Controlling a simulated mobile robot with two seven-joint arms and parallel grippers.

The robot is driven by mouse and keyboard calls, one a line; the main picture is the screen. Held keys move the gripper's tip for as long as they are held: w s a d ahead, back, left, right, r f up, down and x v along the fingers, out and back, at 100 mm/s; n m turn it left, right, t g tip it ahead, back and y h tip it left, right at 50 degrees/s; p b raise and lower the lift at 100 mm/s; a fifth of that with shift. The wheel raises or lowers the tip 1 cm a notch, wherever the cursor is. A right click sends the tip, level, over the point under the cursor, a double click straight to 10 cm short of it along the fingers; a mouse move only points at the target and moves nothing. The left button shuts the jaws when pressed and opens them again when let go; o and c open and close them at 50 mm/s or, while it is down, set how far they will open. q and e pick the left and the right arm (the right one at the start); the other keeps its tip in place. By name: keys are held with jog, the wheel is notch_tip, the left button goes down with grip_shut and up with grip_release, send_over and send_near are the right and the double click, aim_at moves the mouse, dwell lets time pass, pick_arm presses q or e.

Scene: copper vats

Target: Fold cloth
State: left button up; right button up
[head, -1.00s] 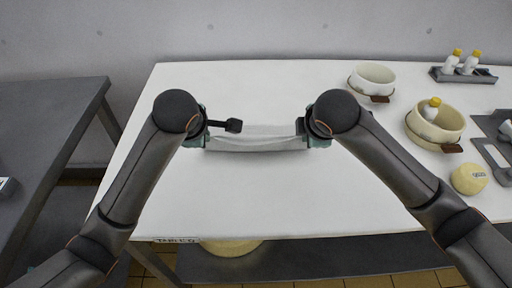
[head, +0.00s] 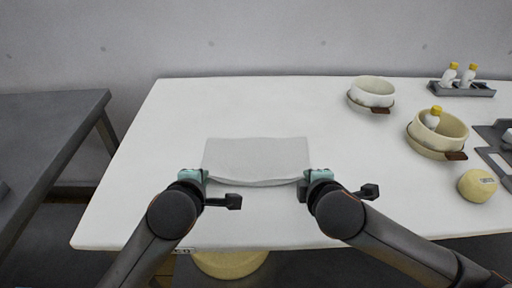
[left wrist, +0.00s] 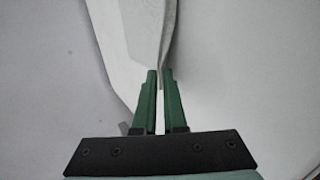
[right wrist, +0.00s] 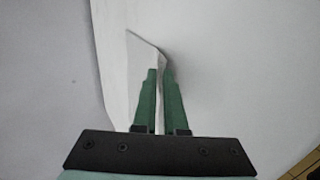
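A light grey-white cloth (head: 257,155) lies on the white table (head: 330,215), with its far part flat and its near edge slightly raised and sagging between my grippers. My left gripper (head: 205,176) is at its near left corner, and my right gripper (head: 307,177) at its near right corner. In the left wrist view, the green fingers (left wrist: 159,75) are close together with the cloth (left wrist: 140,45) running between them. In the right wrist view, the fingers (right wrist: 158,73) are likewise closed on the cloth's edge (right wrist: 142,55).
A grey tray (head: 460,90) holds bottles at the back right. The table's left side is clear.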

pick_arm(q)
jog(key=o, duration=0.7)
pick_arm(e)
jog(key=o, duration=0.7)
pick_arm(q)
jog(key=s+r, duration=0.6)
jog(key=r, duration=0.3)
pick_arm(e)
jog(key=s+r, duration=0.2)
jog(key=r, duration=0.1)
jog(key=s+r, duration=0.2)
jog(key=r, duration=0.1)
jog(key=s+r, duration=0.2)
jog(key=r, duration=0.1)
